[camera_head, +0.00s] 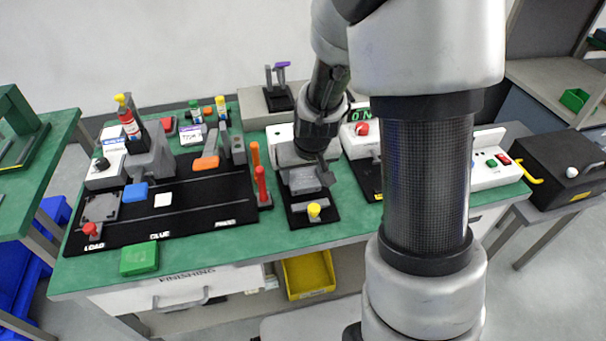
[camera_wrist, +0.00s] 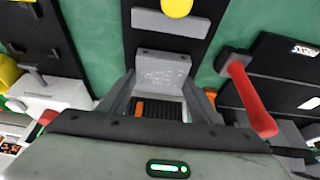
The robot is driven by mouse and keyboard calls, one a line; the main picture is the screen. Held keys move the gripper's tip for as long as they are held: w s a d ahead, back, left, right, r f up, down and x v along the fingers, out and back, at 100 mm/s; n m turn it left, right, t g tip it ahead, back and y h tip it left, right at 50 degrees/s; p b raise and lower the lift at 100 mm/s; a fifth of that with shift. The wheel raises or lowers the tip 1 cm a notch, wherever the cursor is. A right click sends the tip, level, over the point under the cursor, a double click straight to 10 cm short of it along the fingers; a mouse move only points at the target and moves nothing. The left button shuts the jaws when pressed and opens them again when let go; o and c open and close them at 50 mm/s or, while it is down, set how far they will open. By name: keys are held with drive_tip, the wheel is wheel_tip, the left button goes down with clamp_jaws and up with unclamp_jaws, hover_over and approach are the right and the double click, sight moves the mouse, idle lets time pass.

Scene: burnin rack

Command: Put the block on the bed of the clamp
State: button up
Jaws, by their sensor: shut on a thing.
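My gripper (camera_head: 318,183) is over the middle of the bench, pointing down at the clamp. It is shut on a grey metal block (camera_wrist: 163,71), which sits between the two fingers in the wrist view. The block also shows in the head view (camera_head: 302,181), partly covered by the gripper. The clamp has a black base (camera_head: 313,218) with a yellow knob (camera_head: 314,210) at its front end. In the wrist view the clamp's grey bar (camera_wrist: 171,23) and yellow knob (camera_wrist: 177,8) are beyond the block. The block hides the bed; I cannot tell whether they touch.
A red handle (camera_head: 262,186) stands close left of the clamp and shows near my gripper in the wrist view (camera_wrist: 248,97). A black fixture board (camera_head: 190,213) lies farther left, with a green block (camera_head: 139,258) in front. A white unit (camera_head: 492,170) is at the right.

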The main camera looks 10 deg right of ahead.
drive_tip(key=o, duration=1.1)
drive_tip(key=shift+f, duration=0.1)
drive_tip(key=shift+r, duration=0.4)
drive_tip(key=s+f+p+v, duration=0.15)
drive_tip(key=p+v, duration=0.25)
drive_tip(key=v, duration=1.8)
drive_tip(key=shift+t, duration=0.5)
drive_tip(key=s+r, duration=0.2)
drive_tip(key=s, duration=0.1)
drive_tip(key=s+r, duration=0.2)
drive_tip(key=s, duration=0.2)
drive_tip(key=s+r, duration=0.2)
drive_tip(key=s, duration=0.2)
drive_tip(key=shift+r, duration=0.3)
